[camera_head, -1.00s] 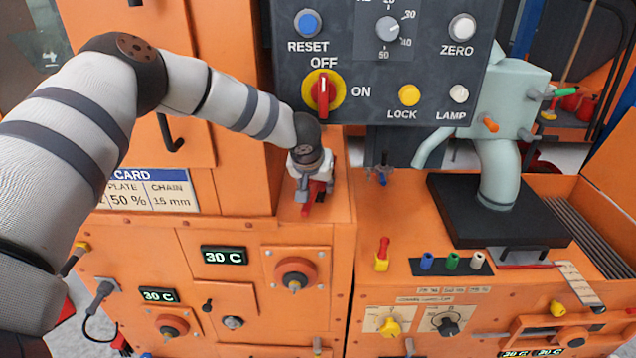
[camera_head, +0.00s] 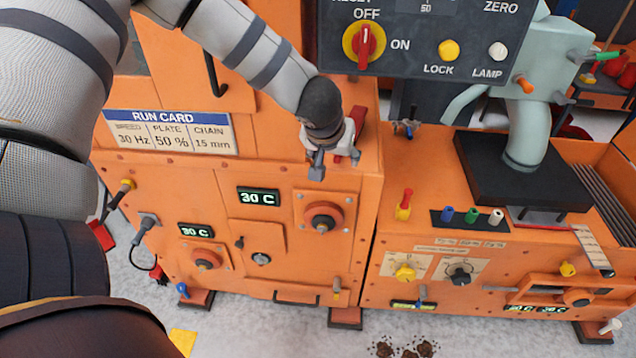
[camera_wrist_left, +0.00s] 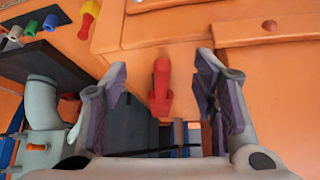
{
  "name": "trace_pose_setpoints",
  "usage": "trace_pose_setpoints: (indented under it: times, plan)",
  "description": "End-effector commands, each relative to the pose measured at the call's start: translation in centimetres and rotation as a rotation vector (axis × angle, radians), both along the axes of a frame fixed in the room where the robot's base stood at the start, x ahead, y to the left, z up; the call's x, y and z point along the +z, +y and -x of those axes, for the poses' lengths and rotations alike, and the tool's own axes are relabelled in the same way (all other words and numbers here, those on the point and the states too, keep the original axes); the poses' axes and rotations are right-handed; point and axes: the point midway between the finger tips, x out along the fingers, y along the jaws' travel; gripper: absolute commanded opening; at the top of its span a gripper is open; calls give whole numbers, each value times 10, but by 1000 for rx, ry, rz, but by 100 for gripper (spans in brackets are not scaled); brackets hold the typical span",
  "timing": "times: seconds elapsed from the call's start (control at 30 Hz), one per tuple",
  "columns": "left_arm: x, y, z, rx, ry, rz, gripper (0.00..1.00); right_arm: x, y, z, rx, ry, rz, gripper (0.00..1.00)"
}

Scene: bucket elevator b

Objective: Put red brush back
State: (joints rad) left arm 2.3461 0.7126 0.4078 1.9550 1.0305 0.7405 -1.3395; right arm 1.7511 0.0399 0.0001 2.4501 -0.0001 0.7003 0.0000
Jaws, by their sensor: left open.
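A red piece, apparently the red brush (camera_head: 355,127), is on the narrow orange ledge beneath the control panel in the head view, partly hidden by my left gripper (camera_head: 322,158). The gripper hangs near the ledge's front edge, just left of the red piece. In the left wrist view the red brush (camera_wrist_left: 160,88) shows between the two spread fingers of the left gripper (camera_wrist_left: 165,85). The fingers are open and I see no contact with it. Its bristles cannot be made out. My right gripper is not in view.
The grey control panel (camera_head: 420,40) hangs close above and right of the gripper. A red-and-yellow handle (camera_head: 404,204) stands on the lower deck, beside a dark rack (camera_head: 470,217) with coloured handles. A black plate (camera_head: 520,175) bears a pale pipe.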

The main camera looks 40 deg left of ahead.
Motion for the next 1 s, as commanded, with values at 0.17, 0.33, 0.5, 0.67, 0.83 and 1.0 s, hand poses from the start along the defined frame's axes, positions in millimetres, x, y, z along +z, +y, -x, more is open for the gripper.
trace_pose_setpoints:
  times: [0.17, 0.33, 0.5, 0.67, 0.83, 1.0]
  plan:
    - [-7, -18, 50, -2, 14, 1, 54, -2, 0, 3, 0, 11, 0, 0]
    - [-7, -27, 75, 1, 12, 1, 54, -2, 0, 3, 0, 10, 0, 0]
    - [-7, -30, 82, 2, 10, 1, 54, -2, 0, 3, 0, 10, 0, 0]
    - [-65, -46, 123, -76, 115, -18, 54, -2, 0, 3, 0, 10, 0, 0]
    - [-164, -81, 264, -240, 428, 56, 54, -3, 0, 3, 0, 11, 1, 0]
    - [-187, -92, 364, -300, 666, 123, 54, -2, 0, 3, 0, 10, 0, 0]
